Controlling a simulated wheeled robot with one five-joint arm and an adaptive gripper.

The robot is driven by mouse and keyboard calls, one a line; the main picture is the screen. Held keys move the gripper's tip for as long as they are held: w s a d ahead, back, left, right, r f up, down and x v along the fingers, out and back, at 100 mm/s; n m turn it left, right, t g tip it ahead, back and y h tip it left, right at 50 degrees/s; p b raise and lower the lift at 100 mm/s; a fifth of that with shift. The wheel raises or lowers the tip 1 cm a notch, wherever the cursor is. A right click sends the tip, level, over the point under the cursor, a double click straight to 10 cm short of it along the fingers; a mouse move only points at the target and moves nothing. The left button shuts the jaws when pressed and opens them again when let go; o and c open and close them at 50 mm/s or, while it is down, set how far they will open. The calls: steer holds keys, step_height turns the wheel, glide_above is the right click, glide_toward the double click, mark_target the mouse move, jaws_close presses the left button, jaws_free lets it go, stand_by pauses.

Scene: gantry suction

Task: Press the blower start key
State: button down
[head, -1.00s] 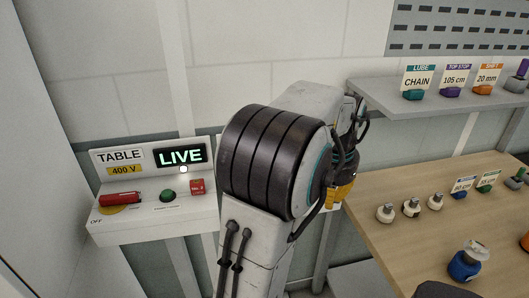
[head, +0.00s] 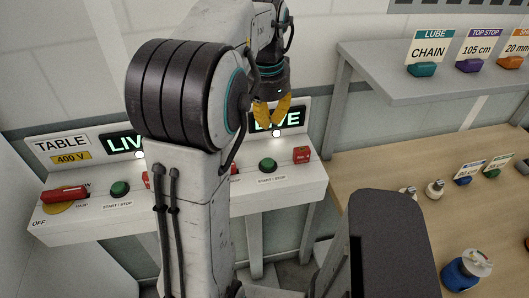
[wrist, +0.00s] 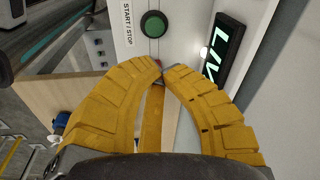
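A right-hand panel carries a round green START / STOP key (head: 267,165) and a lit LIVE display (head: 291,119). Its name plate is hidden behind my arm, so I cannot read whether it is the blower. My gripper (head: 271,124) has yellow fingers and is in front of that display, above the green key. In the wrist view the same green key (wrist: 153,24) lies beyond the fingertips, apart from them. The fingertips of my gripper (wrist: 162,69) meet with nothing visible held between them.
The left panel reads TABLE (head: 62,144) 400 V, with its own green key (head: 120,188) and a red handle (head: 64,194). A red block (head: 301,154) sits right of the nearer key. A wooden bench (head: 400,160) and grey shelf (head: 385,75) stand at right.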

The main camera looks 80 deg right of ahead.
mark_target(268, 165)
steer(key=shift+a+m+y, duration=0.15)
steer(key=shift+a+m, duration=0.3)
steer(key=shift+m, duration=0.35)
steer(key=shift+a+m+y, duration=0.15)
steer(key=shift+a+m, duration=0.25)
steer(key=shift+m, duration=0.4)
steer(key=f, duration=0.4)
steer(key=d+f, duration=0.1)
steer(key=f, duration=0.9)
steer(key=shift+d, duration=0.15)
